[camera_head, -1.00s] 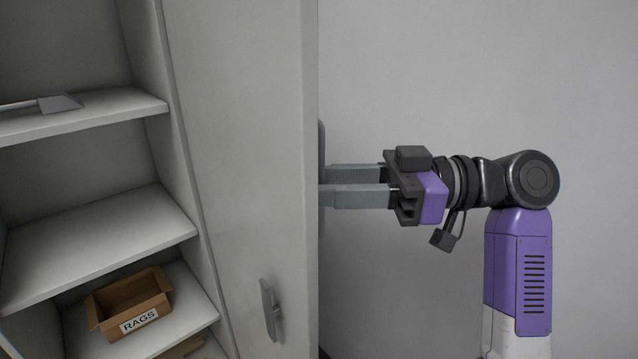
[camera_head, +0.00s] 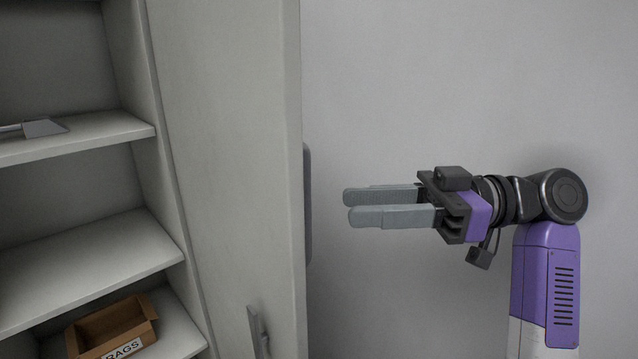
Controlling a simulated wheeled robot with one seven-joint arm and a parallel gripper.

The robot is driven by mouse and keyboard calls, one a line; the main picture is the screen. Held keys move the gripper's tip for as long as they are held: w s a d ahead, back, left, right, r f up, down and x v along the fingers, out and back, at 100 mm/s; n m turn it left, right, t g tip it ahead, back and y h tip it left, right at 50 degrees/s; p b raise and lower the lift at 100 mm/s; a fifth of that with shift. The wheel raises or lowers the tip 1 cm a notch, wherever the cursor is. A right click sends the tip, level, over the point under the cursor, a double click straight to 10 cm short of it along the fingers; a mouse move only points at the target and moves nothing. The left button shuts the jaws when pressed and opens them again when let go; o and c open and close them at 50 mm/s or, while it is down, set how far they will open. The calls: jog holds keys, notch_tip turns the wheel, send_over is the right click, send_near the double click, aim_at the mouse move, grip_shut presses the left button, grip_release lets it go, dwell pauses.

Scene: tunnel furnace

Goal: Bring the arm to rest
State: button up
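My gripper (camera_head: 347,206) is to the right of an open cabinet door (camera_head: 240,150), pointing left. Its two long grey fingers are parallel with a narrow gap between them, and nothing shows between them. The fingertips are clear of the door's edge. My arm reaches in from the right side, with its purple link upright at the lower right.
The open cabinet (camera_head: 150,175) fills the left side. A flat-bladed tool (camera_head: 44,128) lies on its upper shelf and a cardboard box marked RAGS (camera_head: 110,325) on a lower one. A grey handle (camera_head: 257,330) sticks out from the door. Plain wall is behind my arm.

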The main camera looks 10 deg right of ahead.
jog(key=w+d+m+t+h, duration=0.4)
jog(key=w+d+m+t, duration=0.2)
jog(key=w+m+t, duration=0.6)
jog(key=s+d+f+m+t+h+p, duration=0.1)
jog(key=s+d+f+m+t+h, duration=0.25)
jog(key=f+h, duration=0.35)
jog(key=s+d+f+m+t+h+p, duration=0.1)
jog(key=s+d+f+m+t+h, duration=0.3)
jog(key=f, duration=0.5)
jog(key=s+a+f+n+g+h+p, duration=0.1)
jog(key=s+a+f+g, duration=0.1)
jog(key=s, duration=1.1)
jog(key=s+a+f+n+g+h+p, duration=0.1)
jog(key=s+f, duration=0.3)
jog(key=s, duration=0.9)
jog(key=s+a+f+n+g+h+p, duration=0.1)
jog(key=s+a+f+g+p, duration=0.2)
jog(key=s, duration=1)
jog(key=shift+a, duration=0.3)
jog(key=shift+g, duration=0.25)
